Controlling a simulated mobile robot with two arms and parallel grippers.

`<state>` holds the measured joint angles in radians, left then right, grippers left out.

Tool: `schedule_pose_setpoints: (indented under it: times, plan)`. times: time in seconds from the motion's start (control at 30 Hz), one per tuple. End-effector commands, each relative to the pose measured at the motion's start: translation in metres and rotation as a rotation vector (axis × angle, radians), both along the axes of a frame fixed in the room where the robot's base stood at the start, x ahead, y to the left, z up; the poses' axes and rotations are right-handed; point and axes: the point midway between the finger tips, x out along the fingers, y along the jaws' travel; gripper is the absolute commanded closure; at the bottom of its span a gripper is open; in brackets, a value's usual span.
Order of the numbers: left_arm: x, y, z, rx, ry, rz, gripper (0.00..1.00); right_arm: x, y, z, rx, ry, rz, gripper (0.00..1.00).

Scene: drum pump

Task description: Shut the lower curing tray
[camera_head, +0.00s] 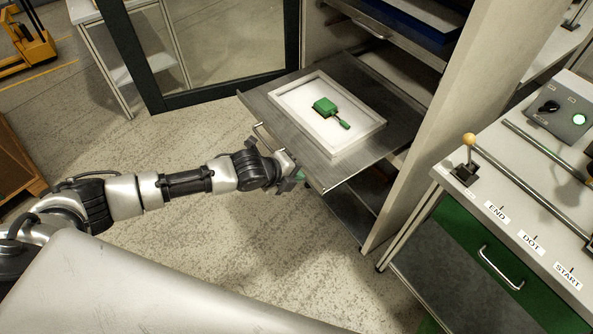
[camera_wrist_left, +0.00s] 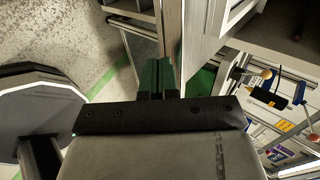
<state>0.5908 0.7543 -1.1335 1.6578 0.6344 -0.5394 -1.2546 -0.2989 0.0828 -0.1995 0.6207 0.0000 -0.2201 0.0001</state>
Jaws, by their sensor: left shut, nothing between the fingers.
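The lower curing tray (camera_head: 375,158) is a grey metal sheet pulled well out of the cabinet. A white shallow box (camera_head: 278,95) with a green pump-like part (camera_head: 326,107) lies on it. A thin bar handle (camera_head: 262,131) runs along the tray's front edge. My left gripper (camera_head: 298,177) is at the right part of this front edge, close to the handle; I cannot tell whether it touches. In the left wrist view the green-tipped fingers (camera_wrist_left: 157,78) are together with nothing between them. My right gripper is not in view.
The cabinet's side wall (camera_head: 440,125) stands right of the tray. An upper tray (camera_head: 400,22) with a blue container sits inside above. The dark-framed open door (camera_head: 215,92) is at the back left. A workbench (camera_head: 470,203) with a lever stands right. Floor before the tray is clear.

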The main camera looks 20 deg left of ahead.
Motion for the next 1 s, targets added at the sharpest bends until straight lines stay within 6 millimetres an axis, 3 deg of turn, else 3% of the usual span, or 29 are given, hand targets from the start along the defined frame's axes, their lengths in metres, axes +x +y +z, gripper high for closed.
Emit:
schedule_pose_setpoints:
  times: [0.57,0.77,1.0]
  plan:
    - [0.008,-0.006,-0.001,-0.001,-0.002,0.000,1.00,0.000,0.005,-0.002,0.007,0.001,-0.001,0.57]
    - [0.027,-0.022,-0.002,-0.002,-0.003,-0.001,1.00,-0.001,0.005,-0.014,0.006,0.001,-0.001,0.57]
    - [0.065,-0.052,-0.002,-0.003,-0.006,-0.001,1.00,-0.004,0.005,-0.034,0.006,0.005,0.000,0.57]
